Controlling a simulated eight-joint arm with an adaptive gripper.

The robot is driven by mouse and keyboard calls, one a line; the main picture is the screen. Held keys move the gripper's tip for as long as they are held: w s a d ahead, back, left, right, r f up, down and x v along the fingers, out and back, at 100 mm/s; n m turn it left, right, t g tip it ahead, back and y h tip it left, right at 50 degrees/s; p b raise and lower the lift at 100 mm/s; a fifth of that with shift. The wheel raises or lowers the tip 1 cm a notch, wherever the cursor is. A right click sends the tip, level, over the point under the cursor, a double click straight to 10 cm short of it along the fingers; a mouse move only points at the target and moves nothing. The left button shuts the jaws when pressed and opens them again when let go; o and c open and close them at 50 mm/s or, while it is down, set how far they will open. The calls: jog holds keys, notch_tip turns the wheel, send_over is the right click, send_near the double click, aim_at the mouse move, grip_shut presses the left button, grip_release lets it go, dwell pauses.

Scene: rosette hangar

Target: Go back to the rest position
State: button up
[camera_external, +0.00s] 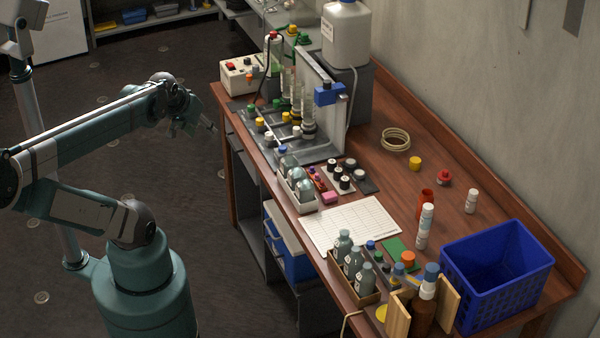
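My gripper (205,125) hangs at the end of my arm, left of the wooden bench and apart from it, over the dark floor. It is small and dark here, and I cannot tell whether its fingers are open or shut. I see nothing clearly held in it. My arm is stretched out from its base at the lower left, with the gripper near the bench's back left corner.
The wooden bench (385,175) carries a grey rack with bottles, a white control box (243,74), a paper sheet (352,226), a blue basket (497,275) and a tray of bottles (342,278). A wall stands behind it. The floor (120,90) left of the bench is mostly clear.

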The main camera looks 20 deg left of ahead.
notch_tip(320, 180, down, 7)
jog(key=b, duration=0.6)
jog(key=shift+r, duration=0.15)
dwell(0.8)
